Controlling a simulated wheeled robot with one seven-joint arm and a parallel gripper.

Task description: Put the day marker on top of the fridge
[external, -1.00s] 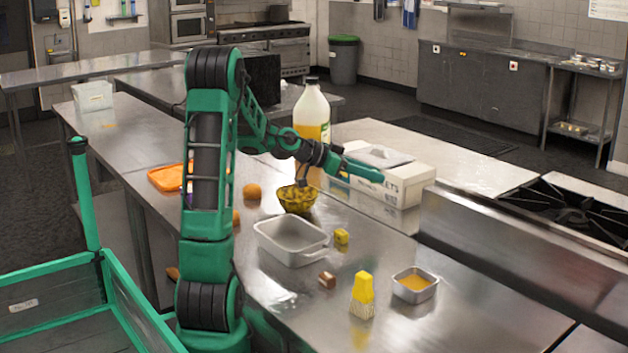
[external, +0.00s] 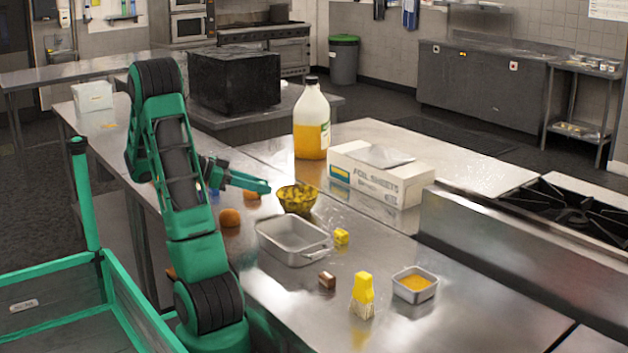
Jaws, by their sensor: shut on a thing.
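My gripper (external: 214,182) is beyond my upper arm, left of the yellow patterned bowl (external: 297,198), partly hidden by my own links. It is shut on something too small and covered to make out. A small blue patch shows just below it; I cannot tell whether this is in the jaws or stands behind. I cannot pick out the day marker for certain. A black box-shaped unit (external: 235,82), which looks like the fridge, stands on the farther counter; its flat top appears bare.
On the steel counter are a metal pan (external: 292,241), a brush (external: 363,296), a small tin (external: 415,285), a foil-sheets box (external: 380,175) and a tall bottle (external: 311,122).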

